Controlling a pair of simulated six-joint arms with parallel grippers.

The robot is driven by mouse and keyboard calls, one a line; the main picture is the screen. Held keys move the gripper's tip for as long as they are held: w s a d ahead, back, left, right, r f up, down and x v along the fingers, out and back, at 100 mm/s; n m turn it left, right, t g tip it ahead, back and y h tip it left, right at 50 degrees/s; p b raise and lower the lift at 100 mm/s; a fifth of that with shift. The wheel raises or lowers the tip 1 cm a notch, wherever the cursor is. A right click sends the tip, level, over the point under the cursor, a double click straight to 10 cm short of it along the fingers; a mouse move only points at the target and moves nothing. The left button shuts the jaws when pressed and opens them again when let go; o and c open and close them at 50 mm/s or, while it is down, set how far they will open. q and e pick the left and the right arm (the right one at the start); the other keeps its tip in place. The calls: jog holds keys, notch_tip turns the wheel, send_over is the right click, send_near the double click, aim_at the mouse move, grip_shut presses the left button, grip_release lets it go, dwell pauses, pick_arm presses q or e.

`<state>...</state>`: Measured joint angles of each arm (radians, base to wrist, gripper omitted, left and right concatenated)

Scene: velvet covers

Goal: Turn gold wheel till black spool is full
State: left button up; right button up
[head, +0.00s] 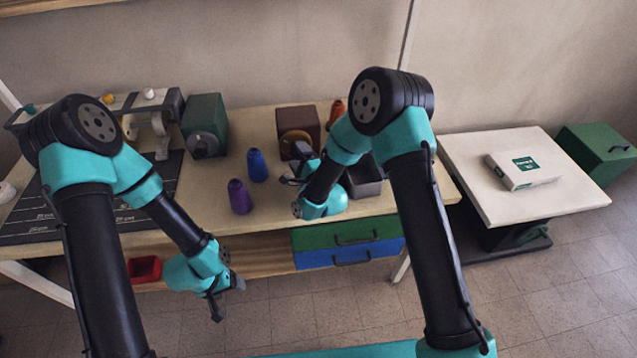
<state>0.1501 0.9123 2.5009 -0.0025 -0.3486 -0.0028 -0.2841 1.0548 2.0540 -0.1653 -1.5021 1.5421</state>
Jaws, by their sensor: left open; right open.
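A brown box (297,119) stands at the back of the workbench with a gold wheel (294,136) on its front, partly hidden by my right arm. My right gripper (297,172) is open just in front of the wheel; I cannot tell whether it touches it. My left gripper (228,297) is open and empty, hanging in front of the bench's front edge. A green box (205,115) with a dark grey round part (203,145) on its front stands left of the brown box. I cannot make out a black spool for certain.
A sewing machine (150,115) and a dark ruled mat (90,205) are at left. A grey bin (366,186) sits behind my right arm. A side table (520,200) holds a white box (523,168).

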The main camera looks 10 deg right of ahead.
jog(key=v, duration=1.5)
jog(key=shift+s+d, duration=0.15)
jog(key=shift+s, duration=0.2)
